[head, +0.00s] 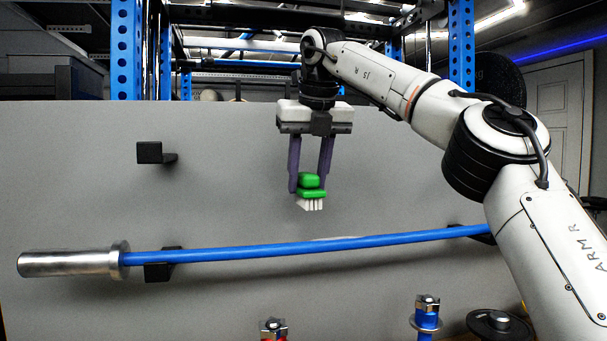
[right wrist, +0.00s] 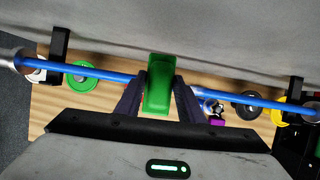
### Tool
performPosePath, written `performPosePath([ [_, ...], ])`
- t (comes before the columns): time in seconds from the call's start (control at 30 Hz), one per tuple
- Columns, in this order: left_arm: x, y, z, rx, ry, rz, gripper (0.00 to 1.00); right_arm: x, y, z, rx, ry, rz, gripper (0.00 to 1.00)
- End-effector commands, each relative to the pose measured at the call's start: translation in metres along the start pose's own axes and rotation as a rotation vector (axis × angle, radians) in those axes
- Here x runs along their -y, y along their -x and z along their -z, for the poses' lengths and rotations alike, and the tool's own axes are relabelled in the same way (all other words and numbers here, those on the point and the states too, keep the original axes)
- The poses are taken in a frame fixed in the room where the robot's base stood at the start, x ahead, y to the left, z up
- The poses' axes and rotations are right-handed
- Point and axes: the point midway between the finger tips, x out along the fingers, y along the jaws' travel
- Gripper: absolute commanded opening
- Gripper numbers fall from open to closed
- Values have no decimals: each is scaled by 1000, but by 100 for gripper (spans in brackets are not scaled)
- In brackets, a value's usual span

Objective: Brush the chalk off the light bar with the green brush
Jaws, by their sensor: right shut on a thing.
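The light bar is a blue bar (head: 290,247) with a silver sleeve (head: 70,262) at its left end. It rests on black hooks on a grey panel, and a whitish patch shows on its upper side near the middle. My right gripper (head: 311,188) is shut on the green brush (head: 311,182), whose pale bristles (head: 311,204) point down. The brush is above the bar and apart from it in the head view. The right wrist view shows the brush (right wrist: 159,84) between the fingers, with the bar (right wrist: 107,74) passing behind it. My left gripper is not in view.
An empty black hook (head: 154,153) sits higher on the grey panel (head: 80,200). Below the bar stand a blue post with a metal collar (head: 427,312) and a black disc (head: 498,325). The right wrist view shows a green plate (right wrist: 81,80) and a yellow plate (right wrist: 279,113) below.

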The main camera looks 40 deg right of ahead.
Motion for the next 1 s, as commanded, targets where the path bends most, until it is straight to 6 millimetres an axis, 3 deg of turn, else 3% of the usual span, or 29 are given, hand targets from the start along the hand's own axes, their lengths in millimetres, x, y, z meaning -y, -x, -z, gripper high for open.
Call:
performPosePath([
  [0.5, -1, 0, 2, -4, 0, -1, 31, 3, -43, 20, -18, -13, -6, 17],
  [1.0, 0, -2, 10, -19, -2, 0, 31, 3, -47, 22, -16, -14, -6, 17],
])
